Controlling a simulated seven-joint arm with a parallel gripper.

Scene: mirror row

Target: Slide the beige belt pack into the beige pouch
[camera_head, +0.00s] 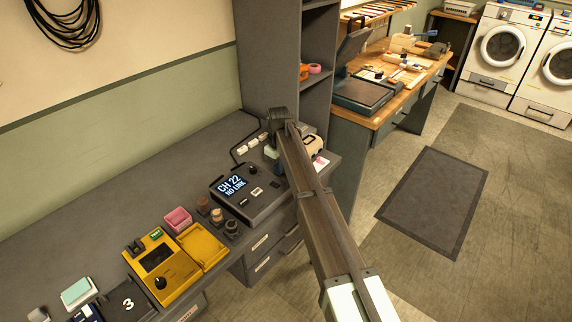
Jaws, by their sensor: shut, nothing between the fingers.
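My arm reaches up from the bottom right to the far end of the grey bench, and its dark far joint (280,115) is bent over there. My gripper's fingers are hidden behind my own arm. A small pale beige block-like thing (311,143) shows just right of my arm on the bench. A pale greenish piece (271,152) shows just left of it. I cannot tell whether either is the beige belt pack or the beige pouch; my arm covers much of that area.
A grey console (246,193) reading "CH 22 NO LINK" stands left of my arm.

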